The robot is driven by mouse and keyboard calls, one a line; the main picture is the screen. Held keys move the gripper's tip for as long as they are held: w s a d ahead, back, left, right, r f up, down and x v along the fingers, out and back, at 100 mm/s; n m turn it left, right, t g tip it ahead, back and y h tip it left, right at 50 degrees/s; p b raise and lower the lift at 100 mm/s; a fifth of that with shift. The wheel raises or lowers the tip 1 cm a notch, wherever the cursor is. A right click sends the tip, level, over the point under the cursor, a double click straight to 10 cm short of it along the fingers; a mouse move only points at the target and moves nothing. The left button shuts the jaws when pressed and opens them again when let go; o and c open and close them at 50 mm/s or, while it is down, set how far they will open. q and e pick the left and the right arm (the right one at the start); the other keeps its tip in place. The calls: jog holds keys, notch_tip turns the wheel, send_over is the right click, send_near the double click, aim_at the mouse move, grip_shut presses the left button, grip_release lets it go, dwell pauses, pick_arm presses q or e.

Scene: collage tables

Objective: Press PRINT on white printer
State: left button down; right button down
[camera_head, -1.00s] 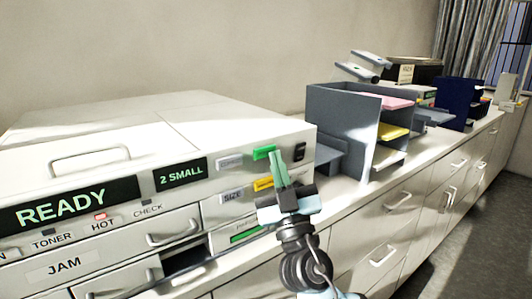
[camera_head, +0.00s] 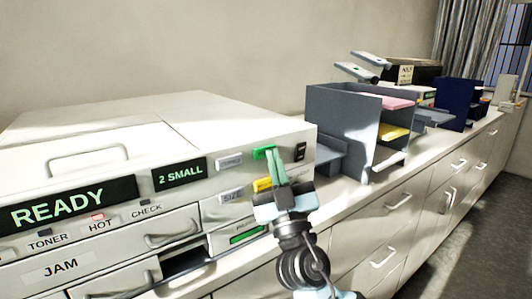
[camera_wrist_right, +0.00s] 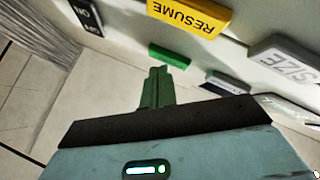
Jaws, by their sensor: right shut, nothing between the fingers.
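The white printer (camera_head: 240,135) stands on the counter at the left. Its displays read READY and 2 SMALL. A green button (camera_head: 262,152) sits on the right of its front panel, above a yellow button (camera_head: 262,185); no label is readable on the green one. My right gripper (camera_head: 271,153) is shut and empty, its fingertips overlapping the green button's lower right. In the right wrist view the fingertips (camera_wrist_right: 156,72) are close to the green button (camera_wrist_right: 169,56); I cannot tell if they touch. The yellow button (camera_wrist_right: 190,15) reads RESUME upside down. My left gripper is out of view.
Grey COPIES and SIZE buttons (camera_head: 230,196) sit left of the coloured ones. A dark ON switch (camera_head: 300,151) is to the right. A grey paper sorter (camera_head: 340,115) stands right of the printer. Drawers with handles (camera_head: 384,257) run below the counter.

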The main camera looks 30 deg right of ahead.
jog(key=shift+w, duration=0.4)
dwell(0.3)
jog(key=shift+s, duration=0.9)
jog(key=s, duration=0.5)
jog(key=shift+d, duration=0.25)
dwell(0.9)
